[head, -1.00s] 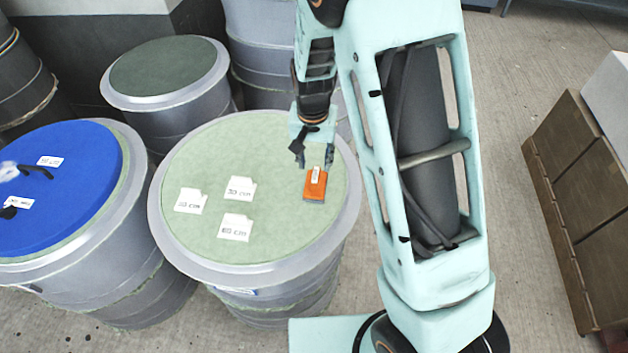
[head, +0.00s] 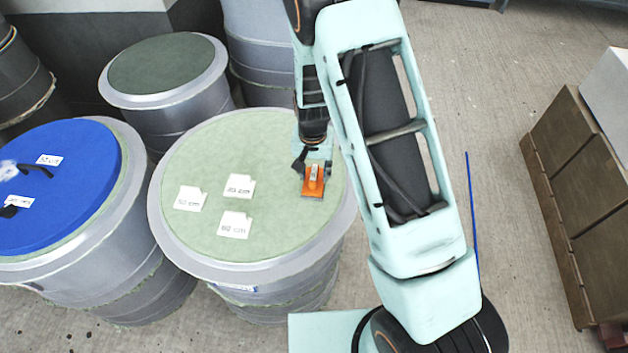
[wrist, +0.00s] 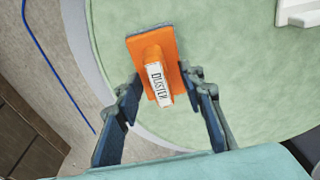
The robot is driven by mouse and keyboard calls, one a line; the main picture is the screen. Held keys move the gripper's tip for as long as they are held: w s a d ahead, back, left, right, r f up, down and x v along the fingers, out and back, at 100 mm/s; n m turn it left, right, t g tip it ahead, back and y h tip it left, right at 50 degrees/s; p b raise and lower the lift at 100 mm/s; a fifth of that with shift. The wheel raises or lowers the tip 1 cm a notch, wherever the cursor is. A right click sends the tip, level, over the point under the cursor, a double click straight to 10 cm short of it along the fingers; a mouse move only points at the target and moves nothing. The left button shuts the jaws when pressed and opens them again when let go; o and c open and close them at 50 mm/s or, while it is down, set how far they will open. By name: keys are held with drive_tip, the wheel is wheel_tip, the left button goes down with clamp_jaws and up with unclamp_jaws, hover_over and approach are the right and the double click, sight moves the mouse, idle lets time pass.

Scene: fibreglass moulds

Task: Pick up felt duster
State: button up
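The felt duster (head: 313,182) is an orange block with a raised handle and a dark felt underside. It lies near the right edge of the green round mould top (head: 215,150). In the wrist view the duster (wrist: 165,45) has a white label reading "DUSTER" on its handle. My gripper (wrist: 160,105) is open, its two dark fingers apart on either side of the handle's near end. I cannot tell whether either finger touches it. In the head view my gripper (head: 313,162) is at the duster's far end, partly hidden by my arm.
A blue-topped mould (head: 60,210) stands at the left, a dark green-topped mould (head: 160,65) behind. Brown boxes (head: 575,170) stand at the right. A thin blue line (head: 472,210) shows over the floor.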

sight(314, 171)
drive_tip(key=shift+c, duration=0.2)
clamp_jaws()
drive_tip(key=shift+r, duration=0.45)
wheel_tip(314, 171, up, 2)
drive_tip(key=shift+r, duration=0.1)
drive_tip(key=s+a+r+b, duration=0.1)
drive_tip(key=s+a+r, duration=0.6)
drive_tip(key=a+r, duration=0.3)
drive_tip(key=shift+a, duration=1.1)
